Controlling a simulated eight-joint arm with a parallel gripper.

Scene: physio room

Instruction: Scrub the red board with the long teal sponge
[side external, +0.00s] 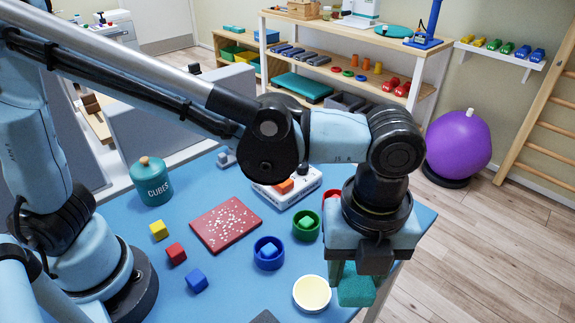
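The red board (225,224) lies flat on the blue table, left of the middle, with white specks scattered over its top. My gripper (352,278) points down over the table's right front part, to the right of the board and apart from it. A teal sponge (357,288) shows directly below and between the fingers. Its upper part is hidden by my gripper, so I cannot tell whether the fingers press on it or whether it touches the table.
A cream round dish (312,293) is just left of the sponge. Loose cubes (176,253) and a teal CUBES jar (151,181) are left of the board.

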